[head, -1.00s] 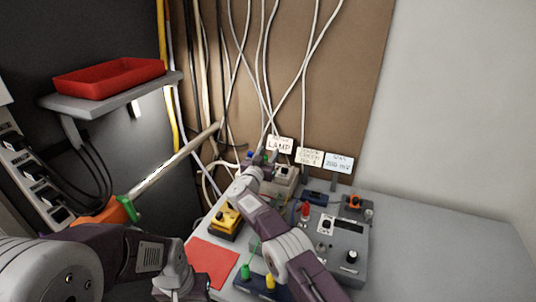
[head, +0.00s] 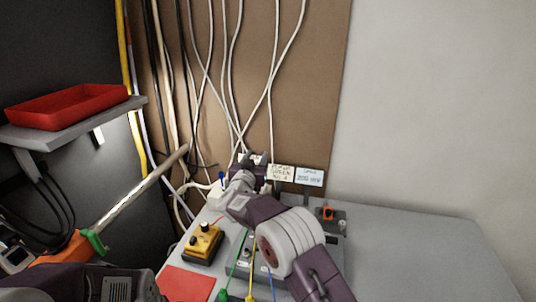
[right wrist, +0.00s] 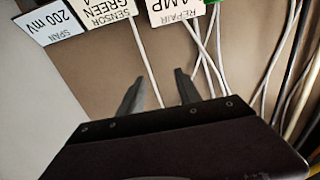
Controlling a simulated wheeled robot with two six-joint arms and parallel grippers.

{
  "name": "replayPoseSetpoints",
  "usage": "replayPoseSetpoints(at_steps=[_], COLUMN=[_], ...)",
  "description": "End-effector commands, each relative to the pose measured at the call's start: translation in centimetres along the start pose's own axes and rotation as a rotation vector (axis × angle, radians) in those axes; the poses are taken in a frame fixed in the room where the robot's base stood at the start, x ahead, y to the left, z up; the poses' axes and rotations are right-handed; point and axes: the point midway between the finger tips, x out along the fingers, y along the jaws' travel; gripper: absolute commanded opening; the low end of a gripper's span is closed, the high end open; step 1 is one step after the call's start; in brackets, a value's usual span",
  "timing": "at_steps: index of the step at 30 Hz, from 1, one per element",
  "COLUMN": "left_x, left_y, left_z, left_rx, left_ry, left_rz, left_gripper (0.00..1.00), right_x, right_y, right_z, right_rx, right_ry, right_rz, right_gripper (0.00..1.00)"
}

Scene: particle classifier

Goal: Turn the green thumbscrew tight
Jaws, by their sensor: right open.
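A small blue knob (head: 222,177) shows just left of my right gripper at the back of the bench. My right gripper (head: 252,160) is raised at the back of the bench, in front of the labels, and covers what lies behind it. In the right wrist view its two dark fingers (right wrist: 160,92) are apart with nothing between them. They point toward the brown board and hanging white cables. My left arm shows at the bottom left of the head view; its gripper is out of frame.
A yellow box (head: 203,245), a red mat (head: 186,284) and a green plug (head: 223,295) are on the bench. Label cards (head: 309,177) stand behind. A red tray (head: 68,105) sits on a left shelf. The bench's right side (head: 430,250) is clear.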

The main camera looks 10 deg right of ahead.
Motion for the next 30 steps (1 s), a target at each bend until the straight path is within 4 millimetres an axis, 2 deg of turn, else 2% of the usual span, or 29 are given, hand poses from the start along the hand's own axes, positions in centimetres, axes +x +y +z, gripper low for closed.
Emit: replayPoseSetpoints(at_steps=[3,7,12,20,23,30], left_x=[0.0,0.0,0.0,-0.1,-1.2,-5.8], left_y=[0.0,0.0,0.0,0.0,0.0,0.1], left_z=[0.0,0.0,0.0,0.0,-0.1,-0.6], left_rx=[0.0,0.0,0.0,0.0,0.0,0.0], left_ry=[0.0,0.0,0.0,0.0,0.0,0.0], left_rz=[0.0,0.0,0.0,0.0,0.0,0.0], left_gripper=[0.45,0.45,0.45,0.45,0.45,0.45], right_x=[-0.4,-0.7,-0.9,-0.9,-0.9,-0.8], right_y=[2.1,3.6,4.3,4.3,4.3,4.2], right_z=[-1.4,-2.3,-2.7,-2.8,-3.9,-8.6], right_rx=[-0.001,-0.001,-0.001,-0.001,-0.001,-0.001], right_ry=[0.0,0.0,-0.001,-0.001,0.0,-0.001], right_rz=[0.002,0.002,0.0,0.0,0.0,0.0], right_gripper=[0.41,0.41,0.41,0.41,0.41,0.41])
